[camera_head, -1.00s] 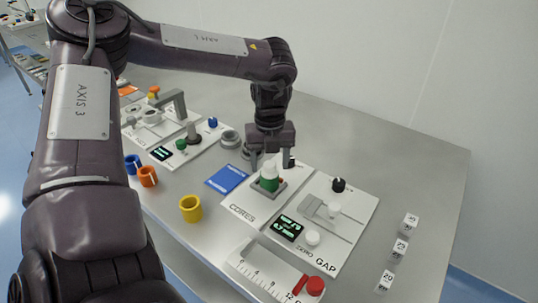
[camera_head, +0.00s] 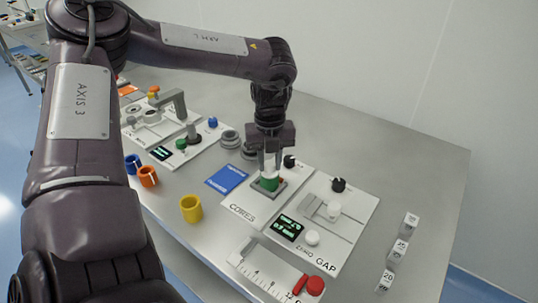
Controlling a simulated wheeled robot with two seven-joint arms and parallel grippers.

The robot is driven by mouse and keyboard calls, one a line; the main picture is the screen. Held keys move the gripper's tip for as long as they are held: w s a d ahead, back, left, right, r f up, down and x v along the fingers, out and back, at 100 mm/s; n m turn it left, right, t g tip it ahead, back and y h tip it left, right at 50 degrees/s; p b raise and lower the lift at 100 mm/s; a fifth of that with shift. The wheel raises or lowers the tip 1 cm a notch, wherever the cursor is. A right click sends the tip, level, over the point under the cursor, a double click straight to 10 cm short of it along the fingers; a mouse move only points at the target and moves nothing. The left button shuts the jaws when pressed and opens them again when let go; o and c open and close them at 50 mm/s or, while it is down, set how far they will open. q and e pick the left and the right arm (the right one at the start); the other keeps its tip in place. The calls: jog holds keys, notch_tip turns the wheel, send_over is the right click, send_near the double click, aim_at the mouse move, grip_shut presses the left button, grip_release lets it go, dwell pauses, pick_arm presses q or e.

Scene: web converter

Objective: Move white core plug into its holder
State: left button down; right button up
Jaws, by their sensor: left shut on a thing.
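The white core plug (camera_head: 268,174) stands at the top of a green core (camera_head: 270,184) on the panel marked CORES (camera_head: 241,209). My left gripper (camera_head: 269,168) comes straight down over it and is shut on the white plug, its two fingers close together. The fingers hide most of the plug. The green core rests on a grey square base (camera_head: 262,192) on the panel. I cannot tell which part is the plug's holder. My right gripper is not in view.
The GAP panel (camera_head: 360,220) with a black knob (camera_head: 338,184) adjoins on the right. A blue card (camera_head: 226,179) and a yellow ring (camera_head: 191,208) lie to the left. Grey rings (camera_head: 230,139) stand behind. Small numbered blocks (camera_head: 398,250) stand at right. The back right table is clear.

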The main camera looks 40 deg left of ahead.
pick_arm(q)
jog(key=shift+r+p, duration=1.75)
jog(key=shift+r, duration=0.7)
jog(key=shift+r, duration=0.1)
jog(key=shift+r+p, duration=1.55)
jog(key=shift+r, duration=0.4)
